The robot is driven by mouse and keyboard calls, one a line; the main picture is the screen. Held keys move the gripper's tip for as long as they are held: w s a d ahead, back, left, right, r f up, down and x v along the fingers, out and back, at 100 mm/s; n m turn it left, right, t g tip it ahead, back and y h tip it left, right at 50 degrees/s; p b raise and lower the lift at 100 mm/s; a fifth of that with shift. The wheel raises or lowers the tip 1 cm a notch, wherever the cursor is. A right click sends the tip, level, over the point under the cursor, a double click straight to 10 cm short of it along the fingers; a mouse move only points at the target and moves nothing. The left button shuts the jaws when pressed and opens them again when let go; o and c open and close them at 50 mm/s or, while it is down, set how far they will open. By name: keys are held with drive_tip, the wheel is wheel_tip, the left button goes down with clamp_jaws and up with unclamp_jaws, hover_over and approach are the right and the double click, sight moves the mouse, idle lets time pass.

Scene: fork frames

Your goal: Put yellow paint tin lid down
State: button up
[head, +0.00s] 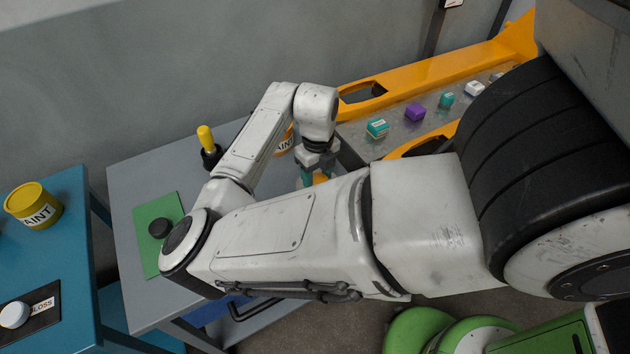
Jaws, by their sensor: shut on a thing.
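My gripper (318,177), with teal fingers, is at the right part of the grey table. It is shut on a small yellow-orange piece, which looks like the yellow paint tin lid (320,179). Only a bit of the lid shows between the fingers and above my forearm, so I cannot tell whether it touches anything below. A yellow-orange paint tin (285,144) stands just behind, mostly hidden by my arm; its top is hidden. Another yellow tin (36,207) labelled PAINT stands on the blue table at the left.
The grey table (130,180) carries a green mat (150,255) with a black round piece (159,228) and a yellow-handled item in a black base (208,150). A yellow-framed metal surface (400,125) at right bears several small blocks. A white round piece (14,314) lies lower left.

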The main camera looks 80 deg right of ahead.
sight(315, 177)
drive_tip(key=shift+w+d+f, duration=0.15)
drive_tip(key=shift+w+f, duration=0.15)
drive_tip(key=shift+f, duration=1.65)
drive_tip(key=shift+f, duration=0.2)
drive_tip(key=o, duration=1)
drive_tip(key=shift+o, duration=0.2)
drive_tip(key=shift+r, duration=0.2)
wheel_tip(315, 177, up, 12)
drive_tip(key=shift+r+b, duration=0.1)
drive_tip(key=shift+b, duration=0.2)
